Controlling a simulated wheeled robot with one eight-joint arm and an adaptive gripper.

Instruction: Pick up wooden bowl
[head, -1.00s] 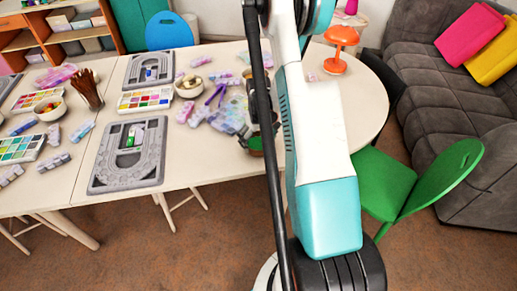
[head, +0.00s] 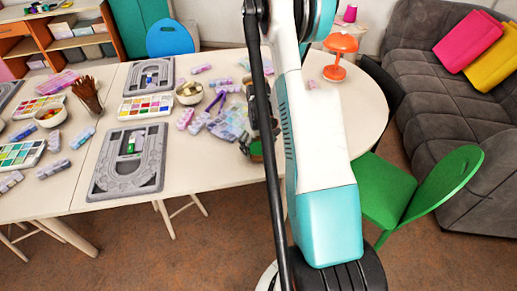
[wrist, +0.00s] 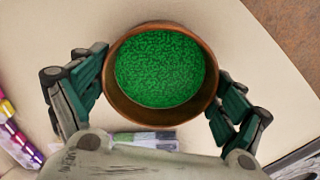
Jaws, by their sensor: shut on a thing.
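The wooden bowl (wrist: 120,98) is round and brown and full of small green beads (wrist: 160,65). In the wrist view it sits between the two fingers of my gripper (wrist: 161,75), with a finger against its wall on each side. My gripper is shut on the bowl. In the head view only a small green and brown part of the bowl (head: 255,149) shows beside my arm, near the table's front edge; my arm hides the rest. I cannot tell whether the bowl's base touches the table.
An orange lamp-like object (head: 338,50) stands behind right. A green chair (head: 440,190) stands at the right.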

